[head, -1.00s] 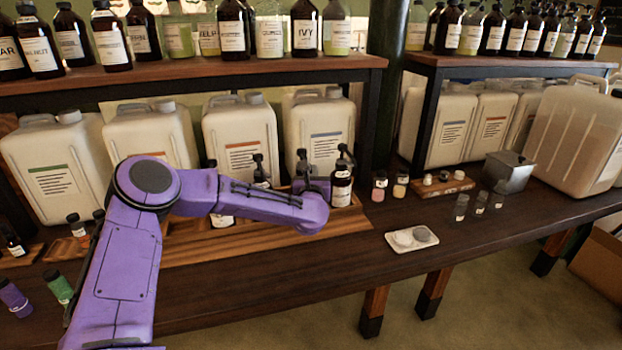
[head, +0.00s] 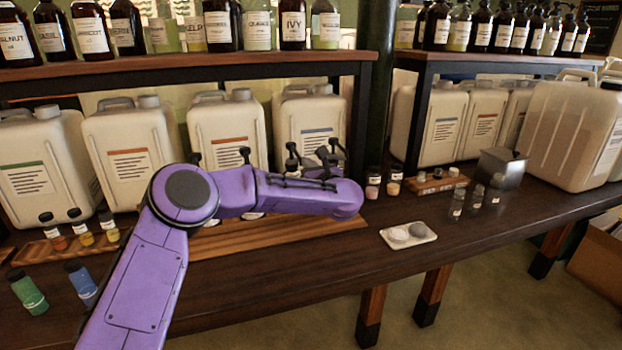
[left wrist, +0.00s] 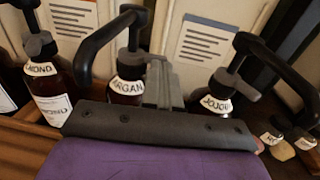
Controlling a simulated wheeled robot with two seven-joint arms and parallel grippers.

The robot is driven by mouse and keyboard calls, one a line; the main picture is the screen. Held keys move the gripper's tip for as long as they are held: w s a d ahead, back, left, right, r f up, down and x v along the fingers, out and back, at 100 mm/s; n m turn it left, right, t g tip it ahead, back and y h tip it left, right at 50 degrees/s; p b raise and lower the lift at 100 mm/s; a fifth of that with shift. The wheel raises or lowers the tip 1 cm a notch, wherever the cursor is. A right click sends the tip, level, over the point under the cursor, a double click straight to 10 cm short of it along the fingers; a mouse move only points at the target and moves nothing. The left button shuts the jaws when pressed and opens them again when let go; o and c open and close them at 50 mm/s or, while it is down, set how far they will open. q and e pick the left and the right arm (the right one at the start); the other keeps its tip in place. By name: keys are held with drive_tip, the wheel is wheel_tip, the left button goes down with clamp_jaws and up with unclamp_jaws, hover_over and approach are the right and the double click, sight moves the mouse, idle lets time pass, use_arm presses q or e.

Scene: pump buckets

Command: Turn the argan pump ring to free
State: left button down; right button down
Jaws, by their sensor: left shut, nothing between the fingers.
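The argan bottle (left wrist: 125,90), dark brown with a white neck label, stands near the middle of the left wrist view. In the head view, my left gripper (head: 327,156) shows above my arm, right of the argan pump (head: 293,160), and my arm hides the bottle bodies. My right gripper is not in view.
The almond bottle (left wrist: 50,95) stands left of the argan one and the jojoba bottle (left wrist: 212,100) right, both with grey ring tabs. Large white jugs (head: 312,115) stand close behind. A white dish (head: 408,235) lies on the bench to the right, with free bench around it.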

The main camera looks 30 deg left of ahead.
use_arm(q)
drive_tip(key=b+v, duration=0.2)
drive_tip(key=v, duration=1.1)
drive_tip(key=shift+s, duration=0.1)
